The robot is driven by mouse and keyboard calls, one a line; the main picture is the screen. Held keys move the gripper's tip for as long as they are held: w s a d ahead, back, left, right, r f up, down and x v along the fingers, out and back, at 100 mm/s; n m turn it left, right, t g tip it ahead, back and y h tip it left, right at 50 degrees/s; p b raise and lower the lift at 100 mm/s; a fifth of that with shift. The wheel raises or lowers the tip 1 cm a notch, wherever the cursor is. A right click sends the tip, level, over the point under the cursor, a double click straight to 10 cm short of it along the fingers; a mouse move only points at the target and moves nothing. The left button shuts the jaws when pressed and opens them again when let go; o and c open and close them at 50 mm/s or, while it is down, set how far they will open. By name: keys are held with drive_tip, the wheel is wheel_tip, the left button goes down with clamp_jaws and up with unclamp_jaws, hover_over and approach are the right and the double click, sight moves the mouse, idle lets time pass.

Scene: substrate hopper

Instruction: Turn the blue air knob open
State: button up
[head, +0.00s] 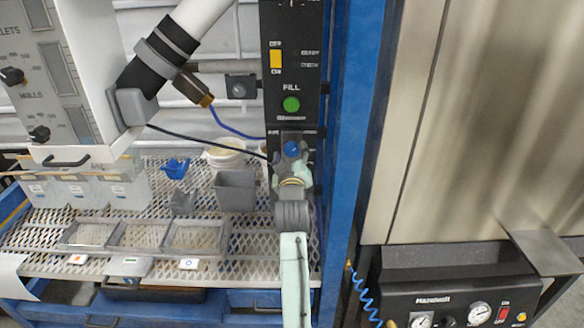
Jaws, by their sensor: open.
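The blue air knob (292,148) is on the black control panel (285,60), below the green button marked FILL. My gripper (291,163) is open just in front of the knob, with my arm reaching up to it from below. The fingers appear to lie on either side of the knob. I cannot tell whether they touch it. The gripper hides the lower part of the panel around the knob.
A blue post (352,140) stands close to the right of the panel. A white tube with a black cuff (158,68) is to the left. Below lies a mesh shelf (60,235) with grey trays (145,236) and a grey bin (235,190).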

drive_tip(key=s, duration=0.9)
drive_tip(key=shift+s, duration=0.25)
